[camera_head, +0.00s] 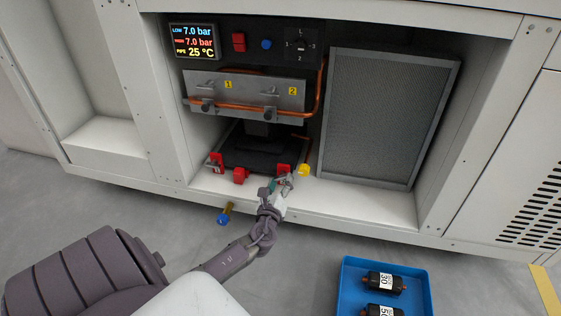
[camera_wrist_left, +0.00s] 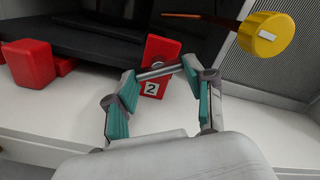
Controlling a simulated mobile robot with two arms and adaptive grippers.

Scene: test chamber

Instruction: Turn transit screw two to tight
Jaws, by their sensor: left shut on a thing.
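Transit screw two, a red handle (camera_head: 284,168) with a white "2" label, sits at the front right corner of the black base (camera_head: 262,155) in the open bay. In the left wrist view the red handle (camera_wrist_left: 160,50) stands between the fingers, its lower part partly covered by them. My left gripper (camera_head: 284,182) is shut on it; its teal-padded fingers also show in the left wrist view (camera_wrist_left: 158,76). Other red parts sit at the base's front: a block (camera_head: 240,176) and a handle at the left corner (camera_head: 216,162). My right gripper is not in view.
A yellow cap (camera_head: 304,170) is close right of the gripper. A blue-ended valve (camera_head: 223,217) sticks out front left. Above are a metal plate (camera_head: 250,90) and copper pipe; a grey filter panel (camera_head: 388,115) stands right. A blue tray (camera_head: 350,275) lies on the floor.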

